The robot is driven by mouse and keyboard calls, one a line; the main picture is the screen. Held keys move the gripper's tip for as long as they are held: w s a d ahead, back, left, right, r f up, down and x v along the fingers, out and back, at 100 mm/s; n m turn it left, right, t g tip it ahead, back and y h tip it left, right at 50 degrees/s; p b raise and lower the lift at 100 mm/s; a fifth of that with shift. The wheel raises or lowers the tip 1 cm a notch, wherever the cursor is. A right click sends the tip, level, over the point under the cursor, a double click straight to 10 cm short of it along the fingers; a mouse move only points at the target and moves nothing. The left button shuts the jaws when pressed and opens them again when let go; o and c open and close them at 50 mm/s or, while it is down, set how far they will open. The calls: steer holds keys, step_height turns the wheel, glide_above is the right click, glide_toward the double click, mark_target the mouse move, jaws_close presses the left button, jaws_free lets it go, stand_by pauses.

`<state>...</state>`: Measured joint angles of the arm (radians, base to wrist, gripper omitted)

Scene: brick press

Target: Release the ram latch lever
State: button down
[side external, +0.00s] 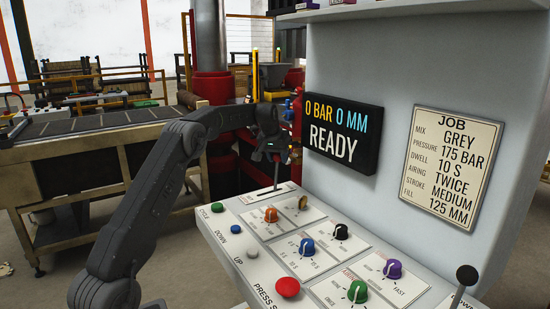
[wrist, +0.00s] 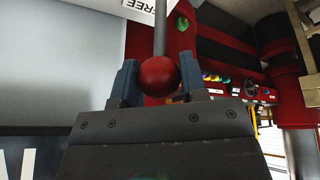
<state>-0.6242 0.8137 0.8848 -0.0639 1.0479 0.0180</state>
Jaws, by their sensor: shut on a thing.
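The latch lever is a thin grey rod topped by a red ball knob (wrist: 158,75). In the wrist view its shaft (wrist: 160,32) runs from the ball to a white plate, where a label reads "FREE" (wrist: 142,5). My gripper (wrist: 157,80) is shut on the red ball, with one blue-grey finger on each side of it. In the side view my gripper (side external: 272,152) is at the far left end of the sloping control panel (side external: 225,215), above the lever's shaft (side external: 276,178). The gripper hides the ball there, and the lever's exact position is hard to tell.
The panel carries several coloured knobs, a red push button (side external: 288,288) and a second lever with a black ball (side external: 467,275). A display (side external: 342,133) reads 0 BAR, 0 MM, READY. A job card (side external: 451,165) hangs to its right. A conveyor table (side external: 90,130) stands at the left.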

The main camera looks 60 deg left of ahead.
steer(key=shift+w+d+f, duration=0.15)
steer(key=shift+d+f, duration=0.05)
steer(key=shift+d, duration=0.05)
steer(key=c, duration=1)
jaws_free()
steer(key=o, duration=0.3)
steer(key=shift+a, duration=0.1)
steer(key=shift+r, duration=0.1)
steer(key=v, duration=1.3)
steer(key=shift+s+r, duration=0.25)
steer(key=shift+r, duration=0.1)
